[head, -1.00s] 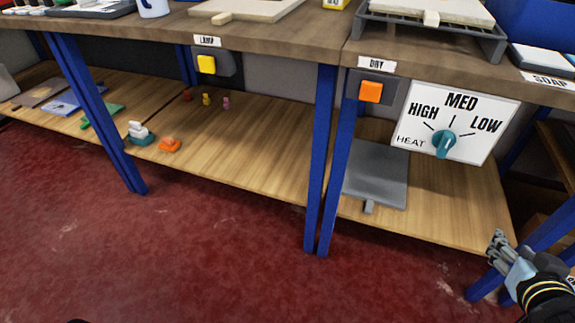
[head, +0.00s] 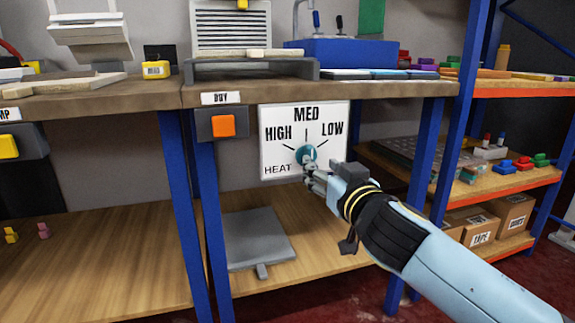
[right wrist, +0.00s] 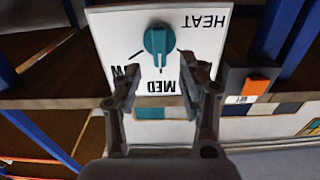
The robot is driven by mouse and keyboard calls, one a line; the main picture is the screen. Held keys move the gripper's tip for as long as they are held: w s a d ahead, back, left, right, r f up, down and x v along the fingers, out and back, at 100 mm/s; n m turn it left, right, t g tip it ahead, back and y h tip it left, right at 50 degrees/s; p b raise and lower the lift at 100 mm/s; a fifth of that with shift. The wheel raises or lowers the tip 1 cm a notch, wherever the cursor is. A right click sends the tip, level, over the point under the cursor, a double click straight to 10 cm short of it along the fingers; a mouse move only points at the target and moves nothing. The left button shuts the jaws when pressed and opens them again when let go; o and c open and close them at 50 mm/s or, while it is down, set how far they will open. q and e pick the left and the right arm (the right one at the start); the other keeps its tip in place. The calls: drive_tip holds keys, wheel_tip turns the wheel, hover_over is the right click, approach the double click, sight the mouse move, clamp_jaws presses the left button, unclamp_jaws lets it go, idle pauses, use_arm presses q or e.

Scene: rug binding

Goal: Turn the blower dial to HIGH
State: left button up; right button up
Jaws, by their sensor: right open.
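The dial panel (head: 275,145) is a white square marked HIGH, MED, LOW and HEAT, below the front edge of the bench. Its teal dial knob (head: 305,154) sits low in the middle, partly behind my right gripper (head: 316,176). In the right wrist view the panel is upside down and the knob (right wrist: 158,42) shows whole. My left gripper is out of view.
An orange button (head: 223,126) marked DRY is left of the panel. A blue table leg (head: 210,220) stands below it. A grey pedal plate (head: 255,238) lies on the lower shelf. An orange-edged rack (head: 480,182) with boxes stands at the right.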

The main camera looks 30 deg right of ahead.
drive_tip(key=x, duration=0.5)
clamp_jaws()
